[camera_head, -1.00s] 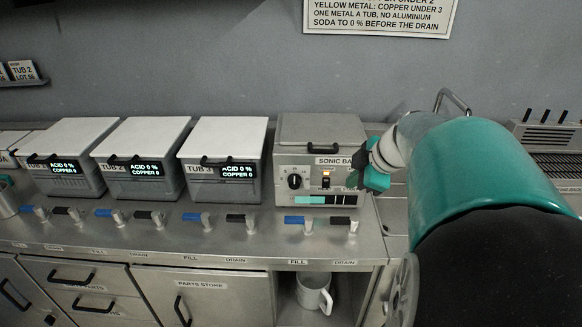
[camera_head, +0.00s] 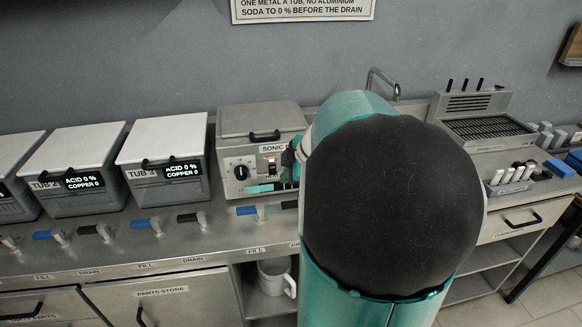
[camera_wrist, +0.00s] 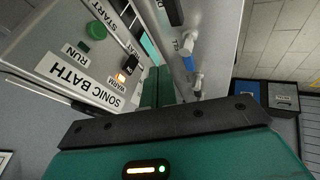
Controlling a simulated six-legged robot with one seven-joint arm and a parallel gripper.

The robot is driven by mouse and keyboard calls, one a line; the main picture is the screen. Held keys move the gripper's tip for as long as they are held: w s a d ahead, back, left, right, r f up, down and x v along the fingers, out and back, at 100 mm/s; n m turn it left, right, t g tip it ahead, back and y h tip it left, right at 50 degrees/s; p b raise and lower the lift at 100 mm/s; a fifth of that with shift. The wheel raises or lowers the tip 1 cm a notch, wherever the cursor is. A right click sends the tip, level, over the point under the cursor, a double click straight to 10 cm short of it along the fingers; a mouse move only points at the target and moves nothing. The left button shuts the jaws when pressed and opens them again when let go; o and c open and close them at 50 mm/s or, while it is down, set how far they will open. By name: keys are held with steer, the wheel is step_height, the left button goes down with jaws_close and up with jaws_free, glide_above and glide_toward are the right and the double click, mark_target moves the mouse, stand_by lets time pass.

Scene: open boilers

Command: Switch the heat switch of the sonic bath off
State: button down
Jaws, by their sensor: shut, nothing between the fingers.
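The sonic bath (camera_head: 262,122) is a grey lidded box on the steel counter, with a front panel carrying a dial (camera_head: 240,172) and the heat switch (camera_head: 271,170). An orange lamp glows just above the switch. In the wrist view the bath's panel (camera_wrist: 60,45) fills the upper left, and the small black switch (camera_wrist: 130,65) sits beside the lit lamp (camera_wrist: 120,78). My gripper (camera_wrist: 157,88) is shut and empty, close to the panel on the switch's side. Contact cannot be told. In the head view, my arm hides most of the gripper and the panel's right edge.
Closed tubs (camera_head: 165,145) stand to the left of the bath. Blue and black tap levers (camera_head: 146,223) line the counter front. A white mug (camera_head: 275,275) sits on the shelf below. A vented unit (camera_head: 480,120) is on the right.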

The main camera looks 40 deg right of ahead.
mark_target(279, 174)
steer(key=x, duration=0.3)
steer(key=shift+w+a+f, duration=0.1)
steer(key=shift+w+f, duration=0.05)
steer(key=shift+f, duration=0.15)
steer(key=w, duration=0.1)
steer(key=w+d, duration=0.2)
steer(key=shift+w+d+f, duration=0.15)
steer(key=shift+w+f, duration=0.05)
steer(key=shift+f, duration=0.1)
steer(key=shift+w, duration=0.1)
steer(key=shift+w+d+f, duration=0.15)
steer(key=shift+f, duration=0.05)
steer(key=shift+r, duration=0.15)
